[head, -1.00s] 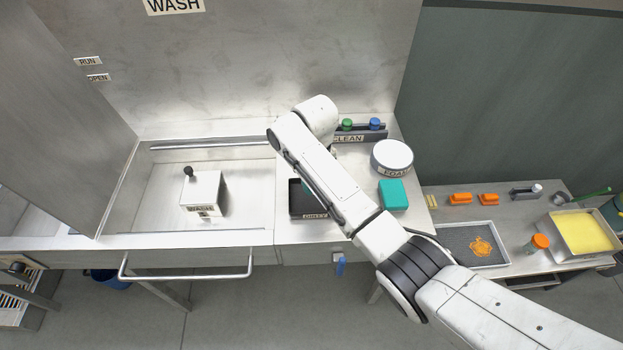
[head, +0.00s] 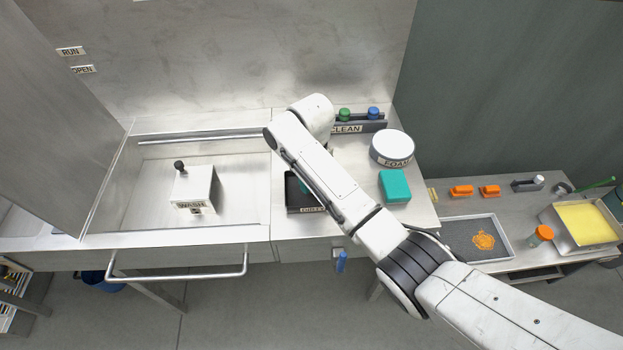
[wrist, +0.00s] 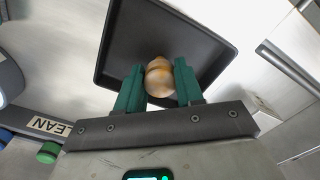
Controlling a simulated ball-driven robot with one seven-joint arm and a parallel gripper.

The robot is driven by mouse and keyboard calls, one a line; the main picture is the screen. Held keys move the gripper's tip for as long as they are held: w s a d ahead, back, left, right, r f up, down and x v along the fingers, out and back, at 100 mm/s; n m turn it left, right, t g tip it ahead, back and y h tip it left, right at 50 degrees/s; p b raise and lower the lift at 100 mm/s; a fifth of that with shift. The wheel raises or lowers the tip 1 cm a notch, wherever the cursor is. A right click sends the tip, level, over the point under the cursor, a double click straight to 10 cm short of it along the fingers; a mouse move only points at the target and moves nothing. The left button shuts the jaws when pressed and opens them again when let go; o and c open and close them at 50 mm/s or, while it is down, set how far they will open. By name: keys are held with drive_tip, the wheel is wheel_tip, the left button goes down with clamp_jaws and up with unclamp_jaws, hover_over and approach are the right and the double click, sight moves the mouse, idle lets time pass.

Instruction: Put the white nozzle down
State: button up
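The white nozzle (wrist: 159,77) shows in the wrist view as a small rounded piece, pale with orange-brown staining. It sits between the green fingers of my gripper (wrist: 159,82), which look closed against both its sides. Behind it is the black DIRTY tray (wrist: 115,45), which looks otherwise empty. I cannot tell whether the nozzle touches the tray floor. In the head view my arm covers most of my gripper and the nozzle; the tray (head: 291,193) shows partly beside the arm.
The CLEAN rack (head: 376,127) holds a green piece (head: 344,114) and a blue piece (head: 373,113). A round FOAM container (head: 392,146) and a teal block (head: 395,186) stand right of the arm. The WASH basin (head: 150,205) with a white box (head: 194,187) lies left.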

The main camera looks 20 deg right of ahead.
drive_tip(key=o, duration=0.4)
drive_tip(key=shift+r, duration=0.1)
wheel_tip(320, 180, up, 12)
drive_tip(key=p, duration=0.2)
drive_tip(key=shift+p, duration=0.35)
